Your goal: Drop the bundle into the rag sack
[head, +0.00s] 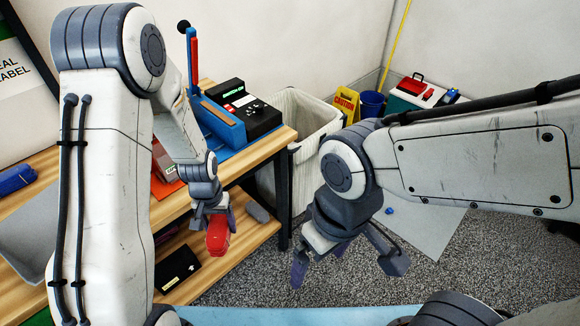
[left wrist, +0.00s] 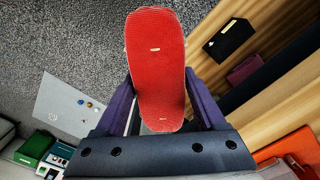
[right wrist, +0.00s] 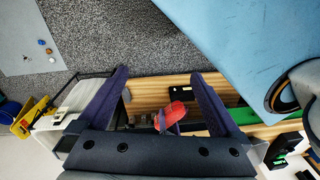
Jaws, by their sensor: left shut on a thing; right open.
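The red bundle (head: 217,236) is rounded and oblong. My left gripper (head: 214,218) is shut on it and holds it in the air beside the bench front. In the left wrist view the bundle (left wrist: 156,65) fills the space between the purple fingers; the right wrist view shows it (right wrist: 173,114) farther off. The rag sack (head: 309,112) appears to be the pale lined bin standing right of the bench, partly hidden by my right arm. The bundle is left of it and apart from it. My right gripper (head: 318,268) is open and empty above the grey floor.
The wooden bench (head: 270,142) carries a blue press (head: 217,125) and a black device (head: 250,108). Its lower shelf (head: 235,243) holds a black box (head: 178,268) and a grey item (head: 257,211). A yellow sign (head: 346,103) and blue bucket (head: 372,103) stand behind the bin.

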